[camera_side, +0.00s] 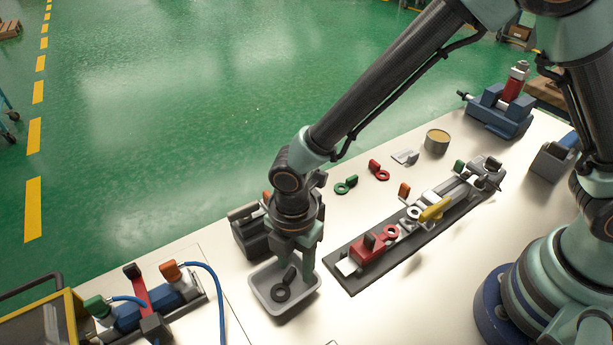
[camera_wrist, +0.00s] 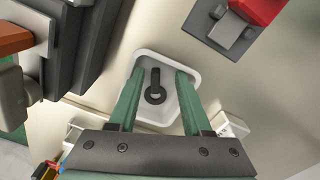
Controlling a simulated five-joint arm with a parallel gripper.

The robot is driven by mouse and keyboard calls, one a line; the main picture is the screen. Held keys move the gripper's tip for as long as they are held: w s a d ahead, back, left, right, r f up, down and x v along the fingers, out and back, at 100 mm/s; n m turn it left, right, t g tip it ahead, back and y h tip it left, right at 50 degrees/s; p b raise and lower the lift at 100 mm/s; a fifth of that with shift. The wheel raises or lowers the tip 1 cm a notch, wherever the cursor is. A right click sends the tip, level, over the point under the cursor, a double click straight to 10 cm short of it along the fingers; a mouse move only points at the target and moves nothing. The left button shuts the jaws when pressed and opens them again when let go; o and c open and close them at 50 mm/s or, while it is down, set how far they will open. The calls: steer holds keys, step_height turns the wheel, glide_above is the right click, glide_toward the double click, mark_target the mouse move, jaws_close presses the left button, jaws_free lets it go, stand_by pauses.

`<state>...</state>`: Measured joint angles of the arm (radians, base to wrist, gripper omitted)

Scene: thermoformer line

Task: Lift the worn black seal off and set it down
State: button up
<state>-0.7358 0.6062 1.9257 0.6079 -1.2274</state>
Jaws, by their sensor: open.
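The worn black seal (camera_side: 280,294) is a ring with an upright tab. It lies inside a light grey tray (camera_side: 264,301), and it also shows in the wrist view (camera_wrist: 155,92) inside the tray (camera_wrist: 143,57). My gripper (camera_side: 293,262) points down over the tray. In the wrist view its two green fingers (camera_wrist: 157,84) stand apart on either side of the seal, with clear gaps to it. My gripper is open and holds nothing. I cannot tell the exact height of the fingertips over the tray floor.
A dark fixture rail (camera_side: 360,282) with a red block (camera_side: 369,250) and a yellow handle (camera_side: 435,210) lies right of the tray. A dark grey block (camera_side: 247,238) stands close behind the tray. Green (camera_side: 346,185) and red (camera_side: 379,170) seals lie farther back. Bare table lies in front.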

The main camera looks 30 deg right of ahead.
step_height(320, 180, up, 12)
stand_by(0.6)
steer(key=d+r+m+t, duration=0.2)
steer(key=d+r+m, duration=0.3)
steer(key=d+m, duration=0.6)
steer(key=s+d+r+m+t, duration=0.1)
steer(key=d+r+m+t, duration=0.2)
steer(key=d+r+m, duration=0.3)
steer(key=d+m, duration=0.5)
steer(key=d, duration=0.4)
steer(key=shift+d+r+t, duration=0.25)
steer(key=shift+d+t, duration=0.05)
steer(key=shift+d, duration=0.1)
